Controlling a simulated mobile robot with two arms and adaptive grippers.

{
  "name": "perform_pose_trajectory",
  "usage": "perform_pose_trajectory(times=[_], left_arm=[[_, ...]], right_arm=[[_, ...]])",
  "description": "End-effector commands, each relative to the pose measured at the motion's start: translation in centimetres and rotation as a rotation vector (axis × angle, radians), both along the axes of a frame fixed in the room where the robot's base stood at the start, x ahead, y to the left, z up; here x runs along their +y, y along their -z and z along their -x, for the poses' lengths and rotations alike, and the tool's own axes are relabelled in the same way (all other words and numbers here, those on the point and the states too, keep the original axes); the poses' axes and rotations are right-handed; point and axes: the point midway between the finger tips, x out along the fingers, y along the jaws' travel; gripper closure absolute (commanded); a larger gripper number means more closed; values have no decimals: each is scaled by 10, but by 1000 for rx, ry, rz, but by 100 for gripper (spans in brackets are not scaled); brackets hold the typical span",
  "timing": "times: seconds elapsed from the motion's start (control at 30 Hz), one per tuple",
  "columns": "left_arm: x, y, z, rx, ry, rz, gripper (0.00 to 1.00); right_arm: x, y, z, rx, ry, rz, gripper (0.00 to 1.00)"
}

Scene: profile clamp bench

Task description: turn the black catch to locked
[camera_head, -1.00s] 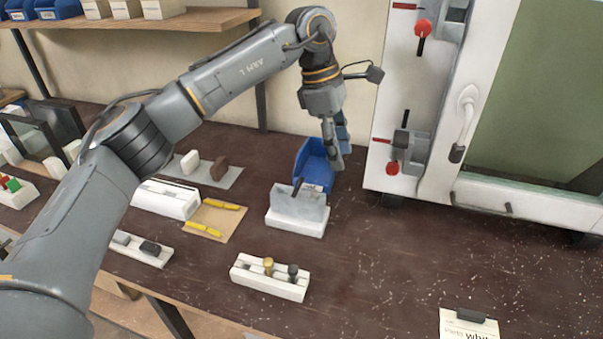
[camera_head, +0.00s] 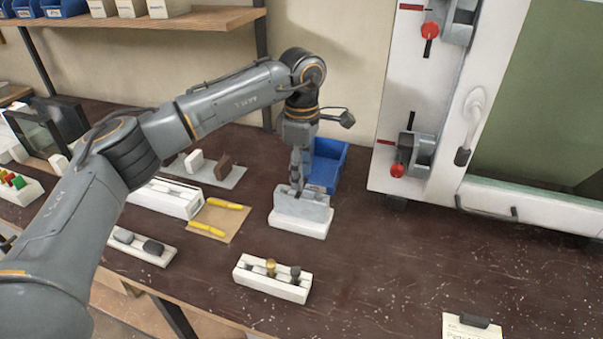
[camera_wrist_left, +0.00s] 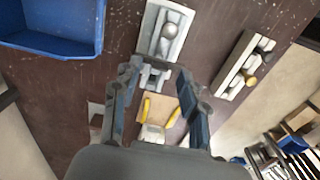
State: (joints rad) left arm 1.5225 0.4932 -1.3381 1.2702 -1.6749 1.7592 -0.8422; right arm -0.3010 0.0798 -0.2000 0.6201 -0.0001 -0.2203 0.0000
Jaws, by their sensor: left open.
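A grey block (camera_head: 306,207) on a white base (camera_head: 300,226) stands mid-table. The dark lever on its top is now hidden behind my left gripper (camera_head: 297,182). The gripper points down at the block's top; I cannot tell whether it touches. A white rail (camera_head: 270,282) nearer the front holds a brass knob (camera_head: 271,266) and a dark knob (camera_head: 295,272). I cannot tell which part is the black catch.
A blue bin (camera_head: 327,165) stands close behind the block. A white-framed machine (camera_head: 408,100) with red-ball levers is at the right. Yellow pieces (camera_head: 208,229) lie on a tan board to the left.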

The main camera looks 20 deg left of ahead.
Motion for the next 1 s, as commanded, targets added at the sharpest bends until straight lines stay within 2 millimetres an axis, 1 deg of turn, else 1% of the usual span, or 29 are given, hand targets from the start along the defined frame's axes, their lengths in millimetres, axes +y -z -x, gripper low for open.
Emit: perform_pose_trajectory(times=[0.1, 0.2, 0.47, 0.5, 0.57, 0.6, 0.67, 0.7, 1.0], left_arm=[[0, 10, 0, 1, 0, 0, 57], [0, 14, 0, -1, 0, 0, 57], [0, 15, 0, -1, 0, 0, 57], [0, 15, 0, -1, 0, 0, 65], [0, 15, 0, -1, 0, 0, 77], [0, 15, 0, -1, 0, 1, 85], [0, 15, 0, -1, 0, 0, 97], [0, 15, 0, -1, 0, 1, 100], [0, 15, 0, -1, -20, 1, 100]], right_arm=[[0, -2, 0, 0, 0, 0, 60], [0, -2, 0, 0, 0, 0, 60], [0, -2, 0, 0, 0, 0, 60], [0, -2, 0, 0, 0, 0, 60], [0, -2, 0, 0, 0, 0, 60], [0, -2, 0, 0, 0, 0, 60], [0, -2, 0, 0, 0, 0, 60], [0, -2, 0, 0, 0, 0, 60], [0, -1, 0, 0, 0, 0, 60]])
